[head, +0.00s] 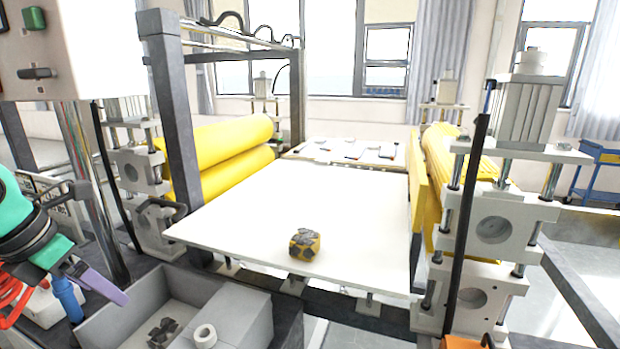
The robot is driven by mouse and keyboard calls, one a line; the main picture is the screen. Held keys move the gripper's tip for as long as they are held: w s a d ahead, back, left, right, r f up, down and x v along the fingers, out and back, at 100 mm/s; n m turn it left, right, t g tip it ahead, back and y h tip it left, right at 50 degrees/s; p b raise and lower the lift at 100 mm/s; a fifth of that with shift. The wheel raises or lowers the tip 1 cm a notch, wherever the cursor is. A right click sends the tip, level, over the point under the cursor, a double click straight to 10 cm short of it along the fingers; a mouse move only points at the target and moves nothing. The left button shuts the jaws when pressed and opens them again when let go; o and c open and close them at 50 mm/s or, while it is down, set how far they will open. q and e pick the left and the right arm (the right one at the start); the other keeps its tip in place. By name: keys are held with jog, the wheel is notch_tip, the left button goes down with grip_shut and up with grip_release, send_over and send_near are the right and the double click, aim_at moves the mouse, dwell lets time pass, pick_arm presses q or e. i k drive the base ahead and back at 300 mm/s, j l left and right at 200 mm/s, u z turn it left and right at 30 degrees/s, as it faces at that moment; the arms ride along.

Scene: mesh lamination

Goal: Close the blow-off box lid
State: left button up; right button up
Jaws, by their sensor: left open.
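A grey open-topped box (105,322), which looks like the blow-off box, stands at the bottom left, cut off by the picture's lower edge. A dark patterned piece (163,333) lies inside it. I cannot clearly make out the lid; a solid grey part with a white ring (205,336) adjoins the box on its right. My left gripper (98,306) is open and empty, with one blue and one purple finger, at the box's left side. I cannot tell whether it touches the box. My right gripper is not in view.
A white table plate (330,215) carries a yellow-and-black block (304,244) near its front edge. Yellow rollers (225,145) stand behind left, with another yellow roller (440,165) at right. A dark post (178,110) rises behind the box. An unclear orange part (460,342) shows at bottom right.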

aim_at(183, 208)
jog(key=k, duration=0.85)
